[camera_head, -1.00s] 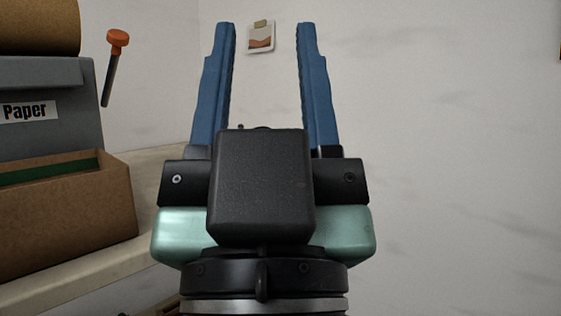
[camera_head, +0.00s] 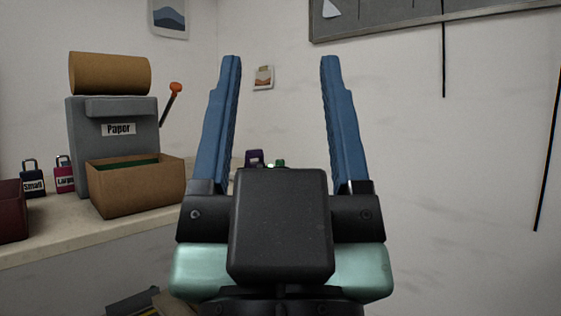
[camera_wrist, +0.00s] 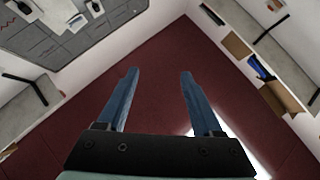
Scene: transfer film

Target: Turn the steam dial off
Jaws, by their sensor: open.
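My gripper (camera_head: 281,62) is open and empty. I cannot make out a steam dial in either view. Part of the counter behind my gripper is hidden by the gripper's black body.
A grey paper machine (camera_head: 85,131) with an orange-knobbed lever (camera_head: 172,99) stands on the left counter (camera_head: 70,240), a cardboard box (camera_head: 140,192) before it. Small tagged items (camera_head: 64,177) sit farther left. A grey board (camera_head: 410,18) hangs upper right. The right wall is otherwise mostly bare.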

